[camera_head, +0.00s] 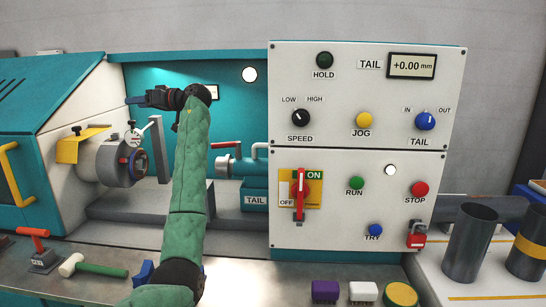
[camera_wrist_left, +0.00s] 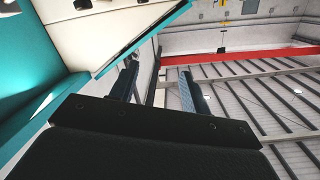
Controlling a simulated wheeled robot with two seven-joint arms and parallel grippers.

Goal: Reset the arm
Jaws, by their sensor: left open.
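My left arm, in a green sleeve, rises through the middle of the head view in front of the machine. Its left gripper (camera_head: 130,100) is raised and points left, above the chuck (camera_head: 122,162) and the dial gauge (camera_head: 134,138). In the left wrist view the two dark fingers of the left gripper (camera_wrist_left: 160,85) stand apart with nothing between them. The gripper is open and empty. My right gripper is in neither view.
A control panel (camera_head: 365,120) with knobs and buttons stands right of my arm. A red-handled clamp (camera_head: 42,254) and a green-handled mallet (camera_head: 98,268) lie front left. Brushes (camera_head: 362,292) are at the front. Dark cylinders (camera_head: 468,245) stand at right.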

